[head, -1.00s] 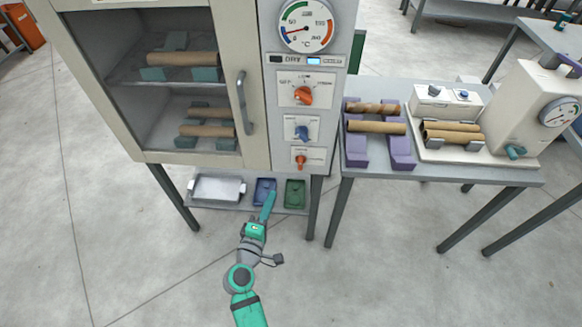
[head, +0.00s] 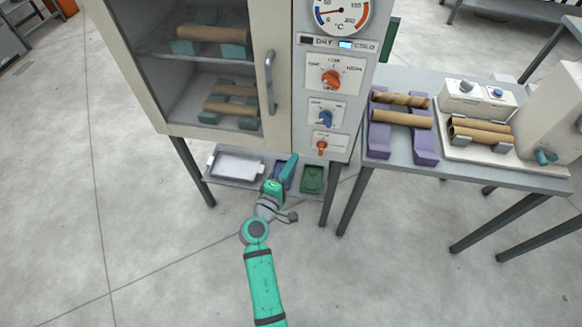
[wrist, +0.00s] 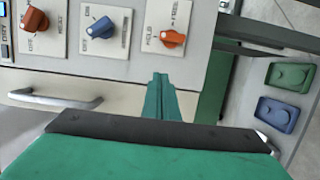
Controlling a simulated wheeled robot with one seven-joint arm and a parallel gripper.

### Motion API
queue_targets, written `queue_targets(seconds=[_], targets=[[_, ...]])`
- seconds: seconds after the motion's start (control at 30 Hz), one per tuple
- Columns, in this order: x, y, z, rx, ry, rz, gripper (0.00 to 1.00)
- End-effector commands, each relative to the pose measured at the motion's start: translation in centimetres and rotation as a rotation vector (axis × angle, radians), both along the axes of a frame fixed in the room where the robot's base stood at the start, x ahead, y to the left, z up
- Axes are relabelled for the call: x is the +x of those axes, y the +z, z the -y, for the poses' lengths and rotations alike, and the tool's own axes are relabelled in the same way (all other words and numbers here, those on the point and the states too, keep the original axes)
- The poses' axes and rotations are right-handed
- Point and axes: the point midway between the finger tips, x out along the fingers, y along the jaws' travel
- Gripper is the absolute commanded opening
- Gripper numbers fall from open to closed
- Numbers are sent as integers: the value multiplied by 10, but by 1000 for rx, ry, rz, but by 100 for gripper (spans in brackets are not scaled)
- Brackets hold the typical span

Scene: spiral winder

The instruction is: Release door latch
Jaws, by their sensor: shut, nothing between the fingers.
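The dryer cabinet's glazed door (head: 200,60) looks shut, with its grey bar handle (head: 270,82) upright along the right edge. On the control panel right of it, a small orange knob (head: 321,147) is lowest. It shows in the wrist view (wrist: 172,39) beside a HOLD label; which mark it points to I cannot tell. My gripper (head: 290,160) is shut and empty, below the panel and left of the small knob in the head view. In the wrist view its green fingers (wrist: 162,95) are together, just below the small knob in the picture and apart from it.
Above the small knob are a blue knob (head: 325,119) and a larger orange knob (head: 331,79). Below the cabinet, a shelf holds a white tray (head: 236,167), a blue tray and a green tray (head: 312,179). A side table (head: 465,176) with tubes stands right. Front floor is clear.

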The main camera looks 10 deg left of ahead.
Motion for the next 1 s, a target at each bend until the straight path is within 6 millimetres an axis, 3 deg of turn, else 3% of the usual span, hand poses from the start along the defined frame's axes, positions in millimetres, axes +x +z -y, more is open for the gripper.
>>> queue_targets(seconds=[0.3,0.6,1.0], targets=[[59,1,15,1,-1,1,0],[55,0,50,1,0,0,0],[55,0,54,1,0,0,0]])
